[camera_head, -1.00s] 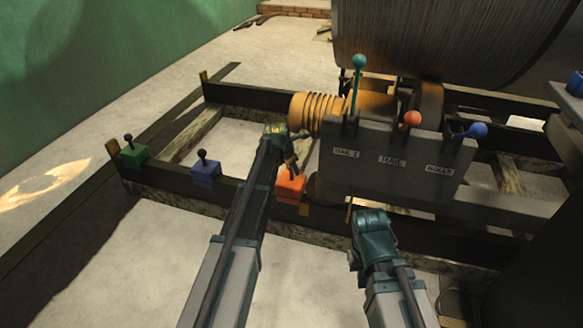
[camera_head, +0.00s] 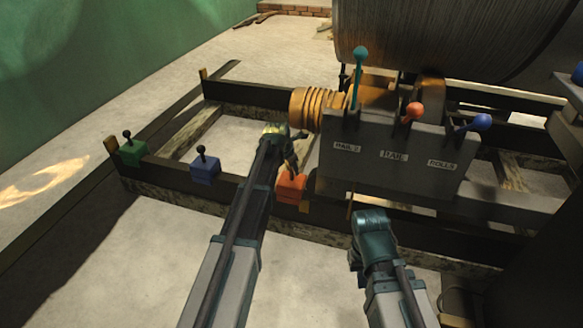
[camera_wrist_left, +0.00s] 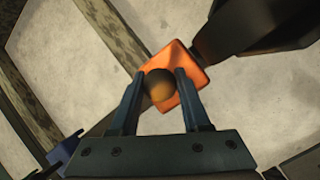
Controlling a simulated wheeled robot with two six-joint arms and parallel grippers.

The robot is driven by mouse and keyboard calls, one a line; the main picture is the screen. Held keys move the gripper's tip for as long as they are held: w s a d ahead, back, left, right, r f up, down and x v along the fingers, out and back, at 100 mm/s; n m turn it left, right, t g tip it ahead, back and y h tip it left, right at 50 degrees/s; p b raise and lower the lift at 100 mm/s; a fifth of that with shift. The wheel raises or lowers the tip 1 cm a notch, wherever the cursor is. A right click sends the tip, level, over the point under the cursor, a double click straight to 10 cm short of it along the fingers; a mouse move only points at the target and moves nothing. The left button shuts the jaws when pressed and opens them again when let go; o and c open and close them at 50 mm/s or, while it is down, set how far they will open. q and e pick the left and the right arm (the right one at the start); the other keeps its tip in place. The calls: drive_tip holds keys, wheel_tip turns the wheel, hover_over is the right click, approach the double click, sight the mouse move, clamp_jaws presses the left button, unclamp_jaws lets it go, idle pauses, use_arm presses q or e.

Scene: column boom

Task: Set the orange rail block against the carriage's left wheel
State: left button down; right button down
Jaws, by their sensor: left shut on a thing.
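The orange rail block (camera_head: 290,187) sits on the dark near rail, just left of the grey lever panel. My left gripper (camera_head: 290,150) is above it. In the left wrist view the left gripper (camera_wrist_left: 158,88) is shut on the round knob (camera_wrist_left: 159,84) of the orange block (camera_wrist_left: 178,72). A dark rounded part, perhaps the carriage's left wheel (camera_wrist_left: 240,30), is close to the block's upper right corner; I cannot tell whether they touch. In the head view the wheel is hidden. My right gripper (camera_head: 371,222) hangs in front of the panel, and its fingers cannot be made out.
A blue block (camera_head: 205,170) and a green block (camera_head: 132,152) sit further left on the same rail (camera_head: 232,185). The lever panel (camera_head: 390,170) carries teal, orange and blue knobs. A large roll (camera_head: 450,40) is behind. Bare floor lies in front.

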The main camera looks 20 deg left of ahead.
use_arm(q)
drive_tip(key=shift+c, duration=1.4)
unclamp_jaws()
drive_tip(key=shift+r, duration=0.15)
drive_tip(key=p+v, duration=1.2)
drive_tip(key=v, duration=0.1)
drive_tip(key=shift+r+p, duration=0.3)
drive_tip(key=shift+s, duration=0.15)
